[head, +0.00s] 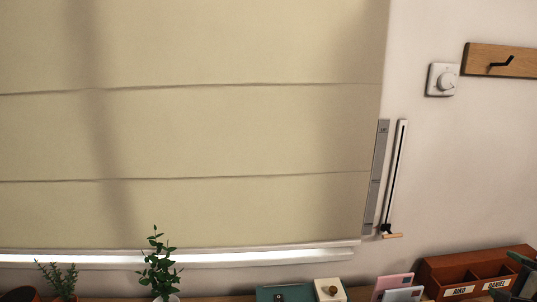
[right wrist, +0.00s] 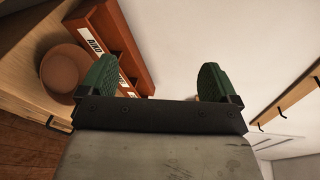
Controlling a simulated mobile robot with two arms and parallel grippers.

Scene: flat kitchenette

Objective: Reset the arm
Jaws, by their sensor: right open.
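My right gripper (right wrist: 155,82) is open in the right wrist view. Its two green-padded fingers stand wide apart, with nothing held between them. Behind the left finger are a brown round bowl or pot (right wrist: 65,70) and the reddish-brown letter organizer (right wrist: 118,40). In the head view, green parts of the right gripper (head: 511,278) show at the bottom right edge, by the organizer's right end; most of the gripper is cut off. I cannot tell whether it touches the organizer. My left gripper is in neither view.
A beige blind (head: 200,130) covers the window. Right of it are a slider track (head: 397,175), a thermostat (head: 442,80) and a hook board (head: 505,61). Below stand potted plants (head: 159,265), a white box (head: 330,290), pink cards (head: 395,285) and the labelled organizer (head: 440,272).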

